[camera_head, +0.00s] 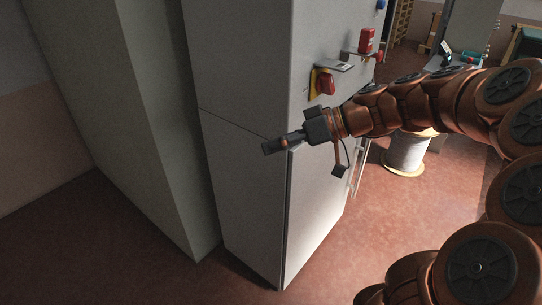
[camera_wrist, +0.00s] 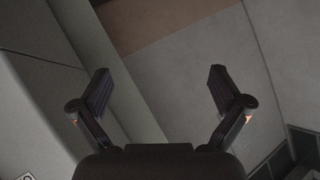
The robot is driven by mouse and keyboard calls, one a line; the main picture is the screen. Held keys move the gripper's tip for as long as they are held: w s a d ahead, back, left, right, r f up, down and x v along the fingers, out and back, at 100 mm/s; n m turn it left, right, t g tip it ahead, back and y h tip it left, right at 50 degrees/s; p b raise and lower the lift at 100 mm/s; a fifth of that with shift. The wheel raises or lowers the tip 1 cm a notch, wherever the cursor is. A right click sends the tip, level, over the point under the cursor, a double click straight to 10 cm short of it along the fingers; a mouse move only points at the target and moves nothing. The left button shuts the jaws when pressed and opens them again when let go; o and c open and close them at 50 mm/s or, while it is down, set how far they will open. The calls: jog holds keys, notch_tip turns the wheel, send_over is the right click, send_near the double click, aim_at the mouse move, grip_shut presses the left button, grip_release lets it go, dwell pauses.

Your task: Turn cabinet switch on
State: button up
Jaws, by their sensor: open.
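The cabinet (camera_head: 320,190) is tall and pale grey, standing in the middle of the head view. A red rotary switch on a yellow plate (camera_head: 324,83) is mounted on its right-hand face, just above my wrist in the picture. I cannot tell the exact angle of the switch knob. My gripper (camera_head: 268,147) reaches left across the cabinet's front corner, below and left of the switch. In the wrist view my gripper (camera_wrist: 160,90) is open, its two fingers wide apart with nothing between them. The switch is not recognisable in the wrist view.
A small shelf (camera_head: 336,66) sticks out above the switch, with a red object (camera_head: 367,40) on another ledge behind it. A second grey cabinet or wall panel (camera_head: 125,120) stands close at left. A large spool (camera_head: 404,153) stands on the reddish floor (camera_head: 400,230) at right.

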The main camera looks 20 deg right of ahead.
jog(key=shift+s+a+f+g, duration=0.2)
jog(key=shift+s+a+g, duration=0.1)
jog(key=shift+s+a, duration=0.3)
jog(key=shift+s+a+f+g, duration=0.2)
jog(key=shift+s+a+g, duration=0.1)
jog(key=shift+s+a, duration=0.25)
